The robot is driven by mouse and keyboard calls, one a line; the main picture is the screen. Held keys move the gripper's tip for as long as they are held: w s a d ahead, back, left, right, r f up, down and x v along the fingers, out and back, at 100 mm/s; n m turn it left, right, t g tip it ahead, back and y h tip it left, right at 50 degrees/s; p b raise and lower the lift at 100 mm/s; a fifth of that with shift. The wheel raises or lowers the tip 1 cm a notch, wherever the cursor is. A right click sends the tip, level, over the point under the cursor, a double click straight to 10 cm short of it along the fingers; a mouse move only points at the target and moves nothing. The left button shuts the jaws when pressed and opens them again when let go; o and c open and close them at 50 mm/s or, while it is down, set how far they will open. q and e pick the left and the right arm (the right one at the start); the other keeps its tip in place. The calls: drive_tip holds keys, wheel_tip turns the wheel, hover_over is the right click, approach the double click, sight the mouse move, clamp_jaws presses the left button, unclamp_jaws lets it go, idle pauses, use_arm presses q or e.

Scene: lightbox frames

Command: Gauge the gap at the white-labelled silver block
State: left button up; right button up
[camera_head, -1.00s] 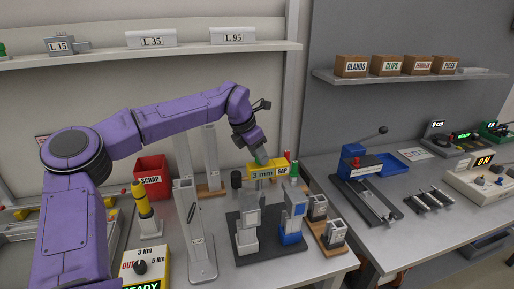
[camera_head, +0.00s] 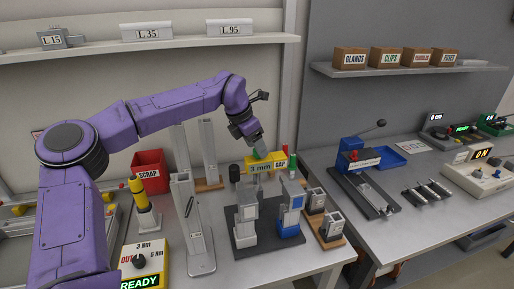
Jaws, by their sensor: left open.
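Two silver blocks stand on a dark plate (camera_head: 262,247) on the bench. The left silver block (camera_head: 246,210) has a pale front and base; the right silver block (camera_head: 291,200) has a blue lower part. I cannot read a white label clearly on either. Behind them is a yellow gauge stand (camera_head: 262,168) marked "3 mm GAP". My left gripper (camera_head: 259,149) is open, pointing down just above and behind this stand, close to a green piece (camera_head: 256,155). Whether it touches the piece is unclear. My right gripper is not in view.
Tall silver brackets (camera_head: 192,225) and a yellow-topped tool (camera_head: 140,195) stand left of the plate. A wooden board (camera_head: 332,240) with two smaller silver blocks lies right. A red scrap bin (camera_head: 150,170) is behind. A second bench holds a blue press (camera_head: 352,152).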

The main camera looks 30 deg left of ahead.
use_arm(q)
drive_tip(key=b+v, duration=0.1)
drive_tip(key=v, duration=0.8)
drive_tip(key=shift+w+r, duration=0.1)
drive_tip(key=shift+r, duration=0.05)
